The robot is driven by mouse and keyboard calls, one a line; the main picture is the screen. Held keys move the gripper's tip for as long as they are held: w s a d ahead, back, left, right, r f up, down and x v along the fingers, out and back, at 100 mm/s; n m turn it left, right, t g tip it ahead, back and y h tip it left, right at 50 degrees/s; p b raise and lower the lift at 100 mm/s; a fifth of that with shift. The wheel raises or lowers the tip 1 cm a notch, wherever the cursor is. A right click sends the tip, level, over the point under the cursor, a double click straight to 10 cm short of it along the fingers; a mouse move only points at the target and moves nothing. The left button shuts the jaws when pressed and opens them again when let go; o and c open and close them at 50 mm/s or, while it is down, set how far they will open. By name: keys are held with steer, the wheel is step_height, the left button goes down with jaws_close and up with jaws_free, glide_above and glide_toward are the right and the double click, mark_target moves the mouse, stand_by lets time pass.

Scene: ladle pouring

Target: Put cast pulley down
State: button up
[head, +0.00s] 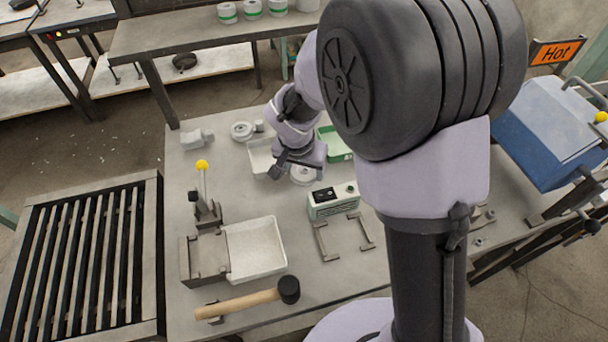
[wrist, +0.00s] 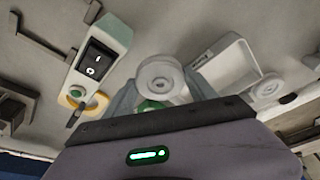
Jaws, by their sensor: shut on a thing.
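A light grey cast pulley (wrist: 158,77), round with a hub in its middle, sits between the two fingers of my gripper (wrist: 161,88) in the wrist view. My gripper is shut on it. In the head view the pulley (head: 303,176) shows just below my gripper (head: 296,168), over the middle of the grey table (head: 190,160). Whether it touches the table I cannot tell.
A green tray (head: 336,143) stands behind and right of the gripper. A white bin (head: 256,250), a toggle clamp (head: 206,210) and a mallet (head: 245,301) occupy the near left.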

mark_target(301, 168)
steer(key=r, duration=0.2)
steer(key=r+p, duration=0.1)
steer(key=w+r, duration=0.1)
steer(key=r, duration=0.1)
steer(key=shift+w+a+r+p, duration=0.1)
steer(key=shift+a+r+p, duration=0.2)
steer(key=shift+a+p, duration=0.1)
steer(key=w+a+p, duration=0.2)
steer(key=w+a, duration=0.3)
steer(key=w, duration=0.3)
steer(key=f+b, duration=0.1)
steer(key=f, duration=0.2)
steer(key=f+b, duration=0.1)
steer(key=f, duration=0.2)
steer(key=f+b, duration=0.2)
steer(key=f, duration=0.2)
steer(key=shift+w+a, duration=0.25)
steer(key=shift+w, duration=0.1)
steer(key=shift+r, duration=0.15)
steer(key=o, duration=1.6)
steer(key=shift+c, duration=0.2)
